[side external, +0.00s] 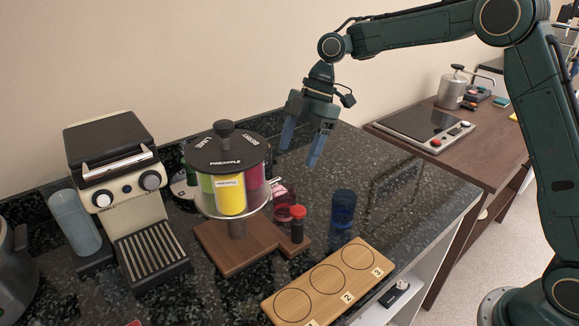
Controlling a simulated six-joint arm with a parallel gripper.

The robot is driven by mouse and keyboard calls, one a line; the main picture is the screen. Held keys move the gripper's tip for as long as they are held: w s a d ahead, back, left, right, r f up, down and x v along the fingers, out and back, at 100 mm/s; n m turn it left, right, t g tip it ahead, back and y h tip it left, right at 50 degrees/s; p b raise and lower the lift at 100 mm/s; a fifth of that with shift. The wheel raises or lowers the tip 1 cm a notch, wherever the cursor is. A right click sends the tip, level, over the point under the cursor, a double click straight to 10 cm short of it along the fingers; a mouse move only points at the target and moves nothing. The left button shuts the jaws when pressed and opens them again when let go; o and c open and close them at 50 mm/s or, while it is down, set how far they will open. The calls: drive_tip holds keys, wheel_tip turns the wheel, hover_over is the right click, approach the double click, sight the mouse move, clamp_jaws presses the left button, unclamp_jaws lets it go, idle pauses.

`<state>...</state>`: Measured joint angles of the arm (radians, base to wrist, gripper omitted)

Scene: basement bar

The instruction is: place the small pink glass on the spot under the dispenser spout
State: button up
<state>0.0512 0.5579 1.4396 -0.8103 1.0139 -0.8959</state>
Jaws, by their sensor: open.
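The small pink glass (284,196) stands on the dark counter just right of the dispenser, partly hidden behind a small red-topped bottle. The dispenser (226,160) has a black lid marked with flavour names and green, yellow and magenta sections, on a brown wooden base (225,262). I cannot make out its spout or the spot under it clearly. My gripper (299,152) is open and empty, pointing down in the air above and behind the pink glass, apart from it.
The small red-topped bottle (297,226) and a dark blue glass (343,208) stand near the pink glass. A wooden board with numbered circles (330,280) lies in front. A coffee machine (125,195) and a grey-blue cylinder (75,222) stand left. Counter behind the blue glass is clear.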

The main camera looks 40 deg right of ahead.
drive_tip(key=shift+d+r, duration=0.2)
drive_tip(key=shift+r, duration=0.25)
idle(0.3)
drive_tip(key=s+d+r+m+t+h, duration=0.25)
drive_tip(key=s+r+m, duration=0.7)
drive_tip(key=s, duration=0.55)
drive_tip(key=s+d+f+m+t+h, duration=0.1)
drive_tip(key=s+d+m, duration=0.2)
drive_tip(key=s, duration=0.5)
drive_tip(key=s+d+f+m+t+h, duration=0.1)
drive_tip(key=s+d+f+m+t, duration=0.1)
drive_tip(key=s+m, duration=0.3)
drive_tip(key=s+d, duration=0.1)
drive_tip(key=s, duration=0.3)
drive_tip(key=shift+d+f, duration=0.25)
drive_tip(key=shift+d, duration=0.05)
